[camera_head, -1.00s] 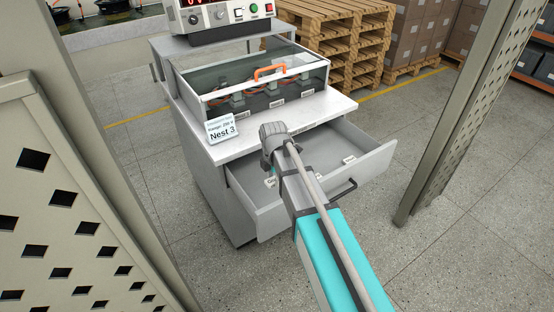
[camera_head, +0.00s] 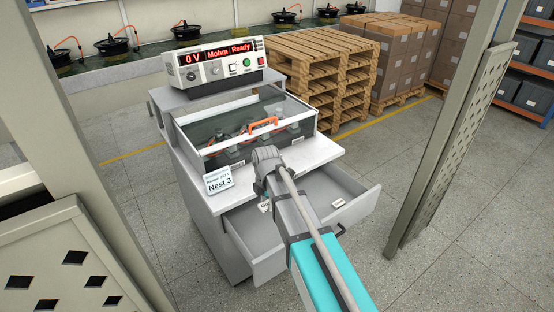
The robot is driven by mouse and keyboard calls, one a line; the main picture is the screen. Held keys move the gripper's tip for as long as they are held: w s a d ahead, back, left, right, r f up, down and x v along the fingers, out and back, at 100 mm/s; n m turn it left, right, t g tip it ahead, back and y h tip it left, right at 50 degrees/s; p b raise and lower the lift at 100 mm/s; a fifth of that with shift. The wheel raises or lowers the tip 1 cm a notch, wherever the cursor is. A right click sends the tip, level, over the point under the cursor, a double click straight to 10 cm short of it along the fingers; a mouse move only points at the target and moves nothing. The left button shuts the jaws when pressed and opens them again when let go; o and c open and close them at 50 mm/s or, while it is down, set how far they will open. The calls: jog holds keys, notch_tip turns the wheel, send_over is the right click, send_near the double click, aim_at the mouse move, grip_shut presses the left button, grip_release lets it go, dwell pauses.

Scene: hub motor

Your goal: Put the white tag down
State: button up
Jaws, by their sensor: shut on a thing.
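My gripper (camera_head: 266,160) is at the end of my arm, by the front edge of the cabinet top and above the open drawer (camera_head: 261,270). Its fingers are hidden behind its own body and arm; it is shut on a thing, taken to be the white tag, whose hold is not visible. A small white tag (camera_head: 264,207) with dark lettering shows partly beside my arm, against the drawer; I cannot tell whether it is the held one. Another small white tag (camera_head: 338,203) lies inside the drawer at the right.
A clear-lidded box with an orange handle (camera_head: 263,125) and a "Nest 3" card (camera_head: 218,180) stand on the cabinet top. A tester (camera_head: 213,66) reading "0 V Mohm Ready" stands behind. Posts flank the view. Wooden pallets (camera_head: 315,75) stand behind; the drawer's right side is largely bare.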

aim_at(267, 203)
notch_tip(267, 203, up, 24)
jog(key=p, duration=2.2)
jog(key=shift+f, duration=0.15)
jog(key=shift+d, duration=0.15)
